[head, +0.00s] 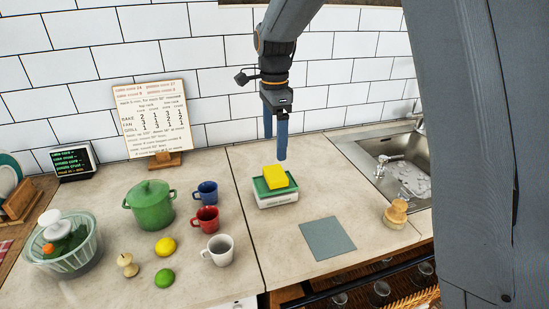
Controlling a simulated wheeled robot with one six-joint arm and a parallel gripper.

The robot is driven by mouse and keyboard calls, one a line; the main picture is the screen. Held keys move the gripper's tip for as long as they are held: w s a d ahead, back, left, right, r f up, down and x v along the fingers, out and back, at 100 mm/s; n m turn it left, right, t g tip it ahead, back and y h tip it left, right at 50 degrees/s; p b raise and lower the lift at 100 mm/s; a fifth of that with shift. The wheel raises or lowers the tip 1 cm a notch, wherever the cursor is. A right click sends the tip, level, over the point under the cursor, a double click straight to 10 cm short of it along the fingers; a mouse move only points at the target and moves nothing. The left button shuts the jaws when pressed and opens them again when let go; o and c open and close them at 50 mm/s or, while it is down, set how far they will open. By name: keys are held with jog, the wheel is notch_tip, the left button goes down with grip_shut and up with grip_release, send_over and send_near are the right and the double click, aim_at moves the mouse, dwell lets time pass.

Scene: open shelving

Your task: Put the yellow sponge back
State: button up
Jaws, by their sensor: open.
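The yellow sponge (276,176) rests on a green sponge or pad (261,187), which lies on top of a white box-like holder (278,201) on the counter. My gripper (274,146) points down above and just behind the yellow sponge in the picture. Its blue fingers are apart and nothing shows between them. The fingertips look close to the sponge, but I cannot tell the exact gap.
A grey-blue mat (328,238) lies in front of the holder. The sink (395,165) and a wooden brush (396,213) are at right. Blue (206,193), red (206,219) and white (218,250) mugs and a green pot (151,206) stand at left.

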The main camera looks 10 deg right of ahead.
jog(key=s+d+f+n, duration=0.3)
jog(key=s+d+n, duration=0.1)
jog(key=s, duration=0.4)
jog(key=s+d+f+n, duration=0.3)
jog(key=s+n, duration=0.3)
jog(key=s, duration=0.2)
jog(key=s+d+f+n+t, duration=0.1)
jog(key=s+d+f+n, duration=0.2)
jog(key=s+d+n, duration=0.2)
jog(key=s, duration=0.2)
jog(key=shift+s+d+n, duration=0.2)
jog(key=shift+s+n, duration=0.2)
jog(key=shift+c, duration=0.5)
